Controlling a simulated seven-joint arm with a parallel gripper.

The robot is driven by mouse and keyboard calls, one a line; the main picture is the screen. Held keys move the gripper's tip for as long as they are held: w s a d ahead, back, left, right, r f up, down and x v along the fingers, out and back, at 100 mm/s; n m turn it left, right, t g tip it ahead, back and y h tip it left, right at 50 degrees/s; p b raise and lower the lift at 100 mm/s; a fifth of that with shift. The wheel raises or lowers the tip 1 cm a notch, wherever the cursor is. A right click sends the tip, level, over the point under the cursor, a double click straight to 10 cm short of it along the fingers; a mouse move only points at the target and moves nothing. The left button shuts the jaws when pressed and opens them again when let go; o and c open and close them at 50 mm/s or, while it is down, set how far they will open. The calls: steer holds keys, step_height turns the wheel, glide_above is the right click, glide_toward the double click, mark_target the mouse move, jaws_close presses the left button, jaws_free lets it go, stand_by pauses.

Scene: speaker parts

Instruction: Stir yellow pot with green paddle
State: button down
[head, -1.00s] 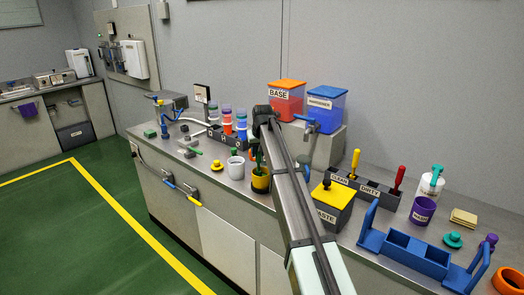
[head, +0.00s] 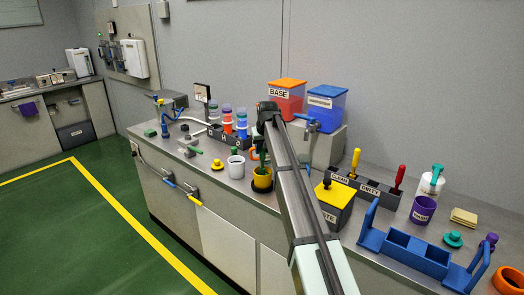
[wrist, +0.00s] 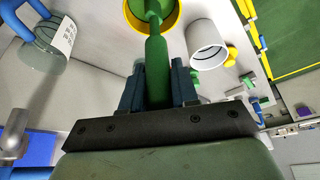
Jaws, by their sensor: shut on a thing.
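My gripper (wrist: 157,88) is shut on the green paddle (wrist: 156,55), with a finger on each side of its handle in the wrist view. The paddle's far end reaches inside the yellow pot (wrist: 174,24); its tip is hard to make out there. In the head view the yellow pot (head: 262,184) stands on the counter, with the green paddle (head: 261,169) in its mouth. My arm hides much of the gripper in that view.
A white cup (head: 236,168) stands just left of the pot, and a yellow knobbed lid (head: 217,166) lies beyond it. A waste box (head: 334,201) stands to the right. A rack with coloured jars (head: 227,135) is behind, and BASE (head: 285,102) and blue containers (head: 325,108) stand at the back.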

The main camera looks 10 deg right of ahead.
steer(key=shift+s+r, duration=0.1)
steer(key=shift+r, duration=3.7)
steer(key=shift+r, duration=2.2)
